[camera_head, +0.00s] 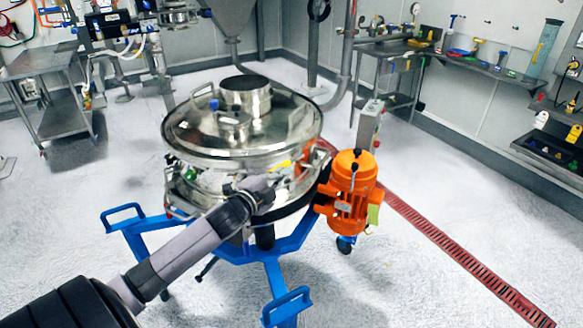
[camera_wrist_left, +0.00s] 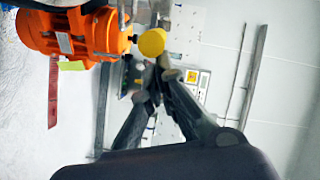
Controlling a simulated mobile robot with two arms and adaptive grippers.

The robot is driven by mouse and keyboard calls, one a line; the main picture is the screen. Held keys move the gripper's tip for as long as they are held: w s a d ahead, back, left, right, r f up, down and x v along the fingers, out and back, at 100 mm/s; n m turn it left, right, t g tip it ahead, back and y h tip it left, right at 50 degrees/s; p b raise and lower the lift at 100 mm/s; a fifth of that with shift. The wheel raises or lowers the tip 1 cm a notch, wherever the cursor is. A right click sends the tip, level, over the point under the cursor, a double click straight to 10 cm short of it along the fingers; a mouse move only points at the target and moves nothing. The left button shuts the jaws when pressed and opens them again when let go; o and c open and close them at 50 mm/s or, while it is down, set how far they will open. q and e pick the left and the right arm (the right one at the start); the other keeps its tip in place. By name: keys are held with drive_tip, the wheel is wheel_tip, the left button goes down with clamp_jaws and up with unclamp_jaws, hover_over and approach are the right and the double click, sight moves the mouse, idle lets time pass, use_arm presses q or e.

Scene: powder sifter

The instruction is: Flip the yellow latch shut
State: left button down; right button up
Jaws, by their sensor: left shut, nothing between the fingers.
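The powder sifter (camera_head: 190,135) is a round, shiny steel drum with a domed lid. A yellow piece, apparently the latch (camera_head: 279,164), shows on the sifter's near side, just above and beyond my left gripper (camera_head: 268,188). In the left wrist view a rounded yellow end (camera_wrist_left: 152,42) lies just beyond the tips of my left gripper (camera_wrist_left: 160,68). The fingers are together with nothing between them. I cannot tell whether the tips touch the yellow part. The rest of the latch is hidden or too small to make out. My right gripper is not in view.
An orange motor (camera_head: 350,185) is beside the sifter on the right; it also shows in the left wrist view (camera_wrist_left: 75,32). A blue frame (camera_head: 276,275) carries the sifter. A grey control box (camera_head: 369,122) stands behind the motor.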

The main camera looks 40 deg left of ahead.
sight(273, 169)
use_arm(q)
drive_tip(key=shift+s+a+m+h+p, duration=0.15)
drive_tip(key=shift+a+p, duration=0.1)
drive_tip(key=shift+a, duration=0.65)
drive_tip(key=shift+s+a+m+h+p, duration=0.15)
drive_tip(key=shift+a+p, duration=0.1)
drive_tip(key=shift+a, duration=0.65)
drive_tip(key=shift+w, duration=0.15)
